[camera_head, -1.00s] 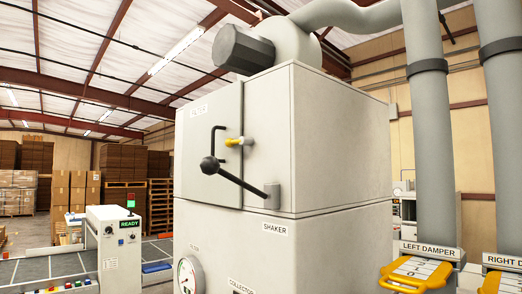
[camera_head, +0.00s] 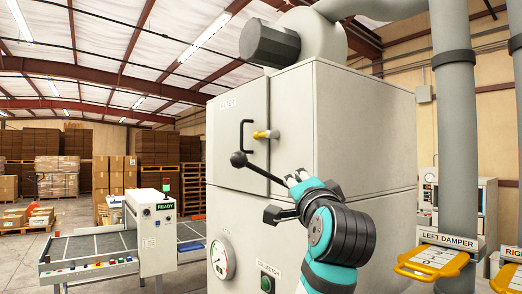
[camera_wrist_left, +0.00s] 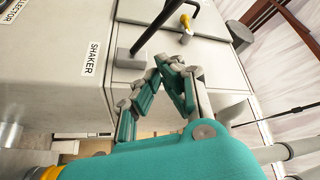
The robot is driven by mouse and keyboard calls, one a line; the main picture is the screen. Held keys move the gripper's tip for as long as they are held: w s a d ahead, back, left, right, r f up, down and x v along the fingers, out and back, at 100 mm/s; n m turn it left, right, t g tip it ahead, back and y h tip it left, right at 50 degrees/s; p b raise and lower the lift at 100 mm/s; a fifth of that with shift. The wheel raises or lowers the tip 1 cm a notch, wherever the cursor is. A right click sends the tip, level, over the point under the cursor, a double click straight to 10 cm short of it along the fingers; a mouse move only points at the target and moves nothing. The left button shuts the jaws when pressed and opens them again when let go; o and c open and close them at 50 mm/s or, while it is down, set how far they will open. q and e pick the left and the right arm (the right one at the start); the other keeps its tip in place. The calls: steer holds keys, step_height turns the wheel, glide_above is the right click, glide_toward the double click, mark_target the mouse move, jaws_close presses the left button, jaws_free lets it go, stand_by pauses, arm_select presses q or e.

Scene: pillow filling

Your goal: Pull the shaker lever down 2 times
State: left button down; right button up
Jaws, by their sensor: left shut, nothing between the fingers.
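The shaker lever (camera_head: 260,172), a dark rod with a black ball knob (camera_head: 238,159), slants up and left across the front of the grey filter cabinet (camera_head: 386,128). Its mount is hidden behind my arm. My left gripper (camera_head: 293,180) is shut and empty beside the lower part of the rod. In the left wrist view my left gripper (camera_wrist_left: 165,66) is close to the lever's rod (camera_wrist_left: 151,30) and its grey mount (camera_wrist_left: 130,58). Whether it touches them I cannot tell. The knob is outside that view. The SHAKER label (camera_wrist_left: 91,58) shows there. My right gripper is not in view.
A black door handle (camera_head: 243,135) and yellow latch (camera_head: 266,134) sit above the lever. A pressure gauge (camera_head: 222,259) and green button (camera_head: 266,283) are below. A yellow left damper handle (camera_head: 432,262) is at right. A conveyor (camera_head: 85,245) with a READY console stands at left.

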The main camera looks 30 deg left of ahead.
arm_select(q)
steer(key=s+r+n+y, duration=0.1)
steer(key=s+r+y, duration=0.1)
steer(key=s+r, duration=0.35)
step_height(320, 180, up, 3)
steer(key=p, duration=0.6)
glide_above(264, 172)
steer(key=s+d, duration=0.1)
steer(key=d, duration=0.2)
steer(key=s+a+f+p, duration=0.2)
steer(key=s, duration=0.1)
steer(key=shift+f, duration=0.1)
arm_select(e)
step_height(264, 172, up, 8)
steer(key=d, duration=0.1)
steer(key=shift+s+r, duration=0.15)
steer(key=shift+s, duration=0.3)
arm_select(q)
steer(key=shift+w+d, duration=0.1)
steer(key=shift+w, duration=0.05)
steer(key=shift+f, duration=0.1)
